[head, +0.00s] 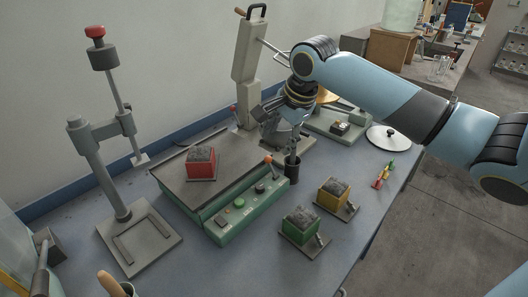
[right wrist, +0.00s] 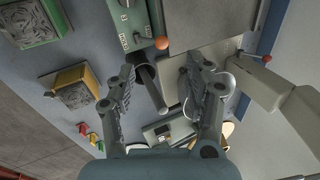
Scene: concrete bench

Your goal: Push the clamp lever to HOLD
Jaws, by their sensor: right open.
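The clamp lever with its orange ball knob (head: 267,158) stands at the right end of the green control panel (head: 236,215). In the right wrist view the orange knob (right wrist: 161,43) sits beside the panel face (right wrist: 128,22), with small white lettering next to the lever's base. My right gripper (head: 283,138) is over the bench behind the lever, pointing down. In the right wrist view its two fingers (right wrist: 162,68) are spread and empty, with the knob beyond the fingertips, apart from them. My left gripper is not in view.
A dark cylinder (head: 292,168) stands just right of the lever, close to my gripper. A red box (head: 201,164) of grey material rests on the panel's plate. Yellow (head: 333,194) and green (head: 300,226) boxes stand in front. A tall beige press (head: 249,55) rises behind.

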